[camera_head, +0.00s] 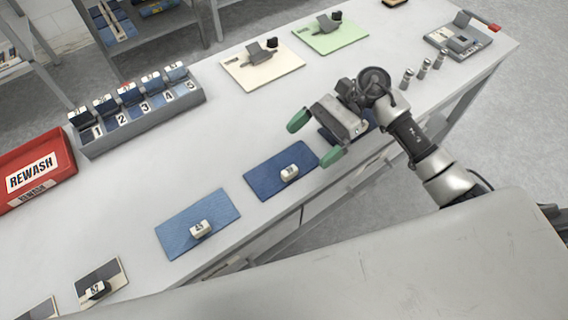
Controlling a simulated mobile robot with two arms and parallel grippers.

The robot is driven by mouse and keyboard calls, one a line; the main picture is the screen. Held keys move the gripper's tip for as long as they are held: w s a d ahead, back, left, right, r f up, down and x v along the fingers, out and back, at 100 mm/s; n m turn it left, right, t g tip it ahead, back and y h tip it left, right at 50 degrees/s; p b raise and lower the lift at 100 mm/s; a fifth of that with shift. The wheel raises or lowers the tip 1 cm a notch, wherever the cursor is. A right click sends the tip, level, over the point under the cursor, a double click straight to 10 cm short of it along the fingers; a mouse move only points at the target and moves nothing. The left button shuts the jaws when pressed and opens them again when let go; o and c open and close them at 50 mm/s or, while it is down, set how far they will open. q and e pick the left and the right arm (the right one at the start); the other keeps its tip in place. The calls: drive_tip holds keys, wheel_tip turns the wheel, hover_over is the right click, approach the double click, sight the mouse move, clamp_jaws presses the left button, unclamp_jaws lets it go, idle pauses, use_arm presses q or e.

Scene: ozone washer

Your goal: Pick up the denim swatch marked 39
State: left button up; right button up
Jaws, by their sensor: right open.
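Several blue denim swatches with white number tags lie along the table's near edge. The lighter one (181,222) has a tag that looks like 29 or 39, too small to be sure. The darker one (265,180) to its right has a tag I cannot read. My left gripper is not in view.
A grey rack (147,121) with numbered slots holding tagged swatches stands at the back left, beside a red REWASH tray (60,155). Cream (285,66) and green (348,36) boards carry dark devices. Small metal cylinders (422,69) stand right of my gripper. The table's middle is clear.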

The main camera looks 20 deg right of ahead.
sight(291, 163)
drive_tip(key=p+x, duration=0.1)
drive_tip(key=x, duration=0.4)
drive_tip(key=shift+w+a+p, duration=0.1)
drive_tip(key=shift+a+p, duration=0.2)
drive_tip(key=shift+p, duration=0.1)
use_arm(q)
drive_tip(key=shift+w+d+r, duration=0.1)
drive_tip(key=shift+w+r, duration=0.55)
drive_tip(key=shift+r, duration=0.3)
use_arm(e)
drive_tip(key=shift+f, duration=0.1)
drive_tip(key=c, duration=0.8)
drive_tip(key=shift+c, duration=0.2)
